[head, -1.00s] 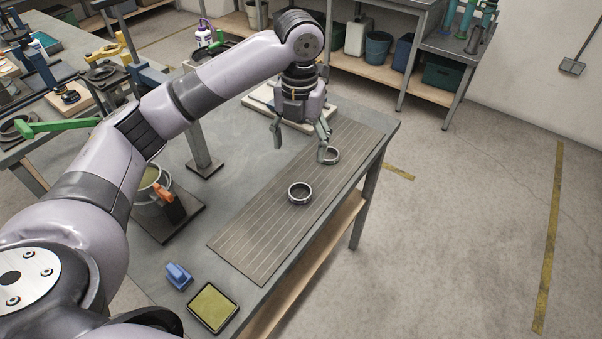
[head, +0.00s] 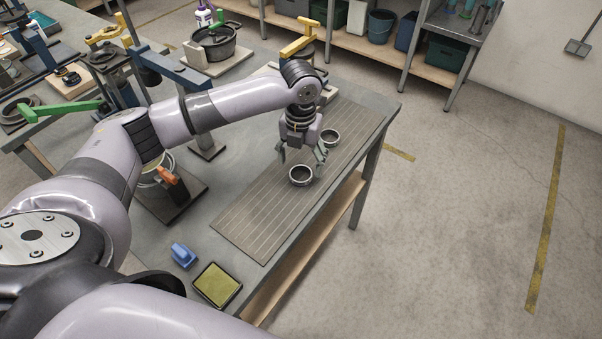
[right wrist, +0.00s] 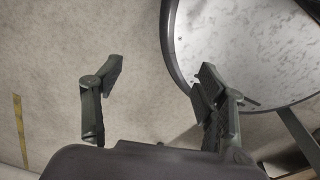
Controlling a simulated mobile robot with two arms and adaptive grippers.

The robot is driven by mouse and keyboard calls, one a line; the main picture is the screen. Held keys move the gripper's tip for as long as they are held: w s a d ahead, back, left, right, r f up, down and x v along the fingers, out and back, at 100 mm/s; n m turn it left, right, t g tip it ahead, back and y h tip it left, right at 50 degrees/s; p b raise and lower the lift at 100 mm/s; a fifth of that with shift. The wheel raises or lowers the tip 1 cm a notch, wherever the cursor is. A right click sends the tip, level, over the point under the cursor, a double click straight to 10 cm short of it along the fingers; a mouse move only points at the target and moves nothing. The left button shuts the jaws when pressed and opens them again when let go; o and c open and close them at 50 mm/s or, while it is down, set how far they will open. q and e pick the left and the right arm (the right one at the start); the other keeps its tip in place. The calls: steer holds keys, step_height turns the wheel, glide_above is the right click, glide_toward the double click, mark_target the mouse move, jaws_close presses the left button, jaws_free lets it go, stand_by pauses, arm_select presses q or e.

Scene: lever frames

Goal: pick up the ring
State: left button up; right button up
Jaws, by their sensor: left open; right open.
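Two grey metal rings lie on the ribbed mat (head: 245,225) of the table: a nearer ring (head: 301,176) and a farther ring (head: 330,136) near the mat's far end. My left gripper (head: 300,160) is open and points down, with its fingers apart. In the head view it shows just behind and above the nearer ring; I cannot tell its exact height. The farther ring shows just right of the gripper. Both rings look empty. My right gripper (right wrist: 160,68) is open with nothing between its fingers, in the right wrist view.
A blue block (head: 183,255) and a framed yellow-green pad (head: 217,285) lie at the table's near end. A can with an orange clip (head: 167,175), a black pot (head: 213,42) and a yellow clamp (head: 299,38) stand around my arm. A round grey surface (right wrist: 245,50) is beside my right gripper.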

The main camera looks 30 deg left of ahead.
mark_target(301, 178)
arm_select(q)
steer(key=f, duration=0.2)
steer(key=f+p, duration=0.1)
steer(key=shift+w+a+f, duration=0.1)
steer(key=shift+w+f, duration=0.1)
steer(key=shift+f, duration=0.7)
steer(key=shift+c, duration=1.2)
steer(key=c, duration=1)
steer(key=shift+c, duration=0.2)
arm_select(e)
steer(key=shift+s+d+r, duration=0.2)
steer(key=shift+s+r, duration=0.4)
steer(key=shift+r, duration=0.1)
arm_select(q)
steer(key=shift+r, duration=0.1)
arm_select(e)
steer(key=shift+a, duration=0.1)
